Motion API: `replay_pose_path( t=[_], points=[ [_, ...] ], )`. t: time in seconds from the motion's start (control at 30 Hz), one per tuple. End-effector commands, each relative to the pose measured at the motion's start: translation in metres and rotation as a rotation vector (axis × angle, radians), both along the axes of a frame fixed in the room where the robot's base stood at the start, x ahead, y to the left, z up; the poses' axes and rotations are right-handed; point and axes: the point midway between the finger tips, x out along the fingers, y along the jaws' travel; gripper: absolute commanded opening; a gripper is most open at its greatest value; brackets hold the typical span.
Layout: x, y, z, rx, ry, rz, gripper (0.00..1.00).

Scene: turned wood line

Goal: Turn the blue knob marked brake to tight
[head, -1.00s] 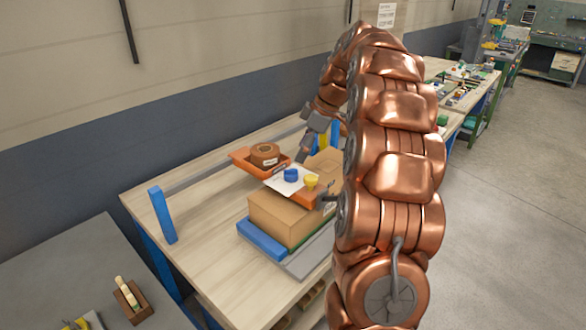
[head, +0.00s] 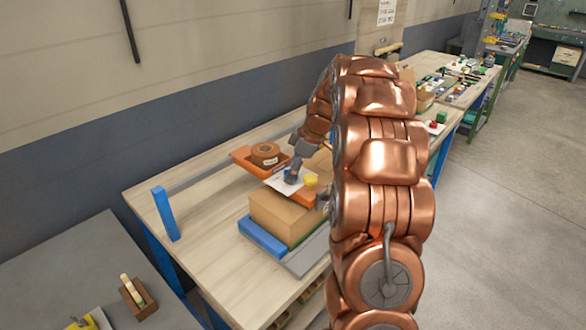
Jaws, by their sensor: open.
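The blue knob (head: 287,173) sits on a white plate (head: 280,185), mostly hidden behind my gripper. My gripper (head: 293,174) points down at the knob, with its fingers open. I cannot tell whether the fingers touch the knob. A yellow knob (head: 311,182) stands to the right of the blue one on the same panel. The markings on the plate are too small to read.
The panel stands by a cardboard box (head: 283,218) on a wooden workbench (head: 190,235). An orange tray (head: 243,157) with a brown roll (head: 265,153) lies close behind on the left.

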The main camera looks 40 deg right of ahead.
Motion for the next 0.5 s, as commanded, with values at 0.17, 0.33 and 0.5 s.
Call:
replay_pose_path(
  t=[0.17, 0.33, 0.5],
  points=[
    [0.0, 0.0001, 0.0001, 0.0, 0.0, 0.0, 0.64],
    [-0.0001, 0.0002, 0.0002, 0.0, 0.0, 0.0, 0.46],
    [-0.0001, 0.0002, 0.0002, 0.0, 0.0, 0.0, 0.28]
  ],
)
